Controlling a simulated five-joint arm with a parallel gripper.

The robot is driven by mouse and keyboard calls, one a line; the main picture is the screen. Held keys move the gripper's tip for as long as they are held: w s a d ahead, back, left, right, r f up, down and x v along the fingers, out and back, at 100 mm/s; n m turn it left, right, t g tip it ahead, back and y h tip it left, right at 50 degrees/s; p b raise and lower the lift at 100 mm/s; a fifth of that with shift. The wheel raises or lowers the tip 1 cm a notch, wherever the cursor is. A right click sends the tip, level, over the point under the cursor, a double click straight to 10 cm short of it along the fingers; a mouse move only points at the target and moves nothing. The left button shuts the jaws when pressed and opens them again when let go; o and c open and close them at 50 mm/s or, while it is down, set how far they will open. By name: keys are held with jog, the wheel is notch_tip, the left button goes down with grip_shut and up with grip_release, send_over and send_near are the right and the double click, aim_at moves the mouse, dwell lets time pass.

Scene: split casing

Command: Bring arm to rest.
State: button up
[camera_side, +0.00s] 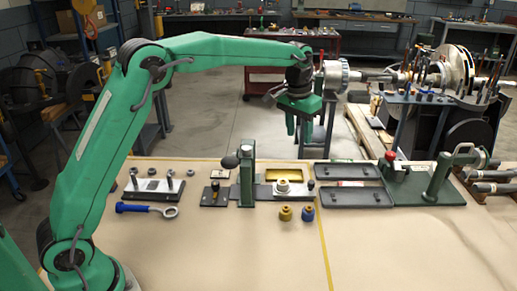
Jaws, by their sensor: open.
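My green arm arches from the lower left up over the table. My gripper (294,122) hangs at its end, jaws pointing down, open and apart from everything. It is above the far edge of the table, higher than the parts on it. No object shows between the jaws, though they are small in the picture.
The front is clear.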

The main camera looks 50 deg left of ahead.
jog(key=s+a+r+t, duration=0.1)
jog(key=s+a+r, duration=0.1)
jog(key=s+r, duration=0.65)
jog(key=s+a+f+t, duration=0.1)
jog(key=s+f, duration=0.1)
jog(key=s, duration=1.1)
jog(key=s+a+f+t, duration=0.1)
jog(key=s+f+t, duration=0.1)
jog(key=s, duration=1.1)
jog(key=shift+a+f, duration=0.4)
jog(key=shift+f, duration=0.4)
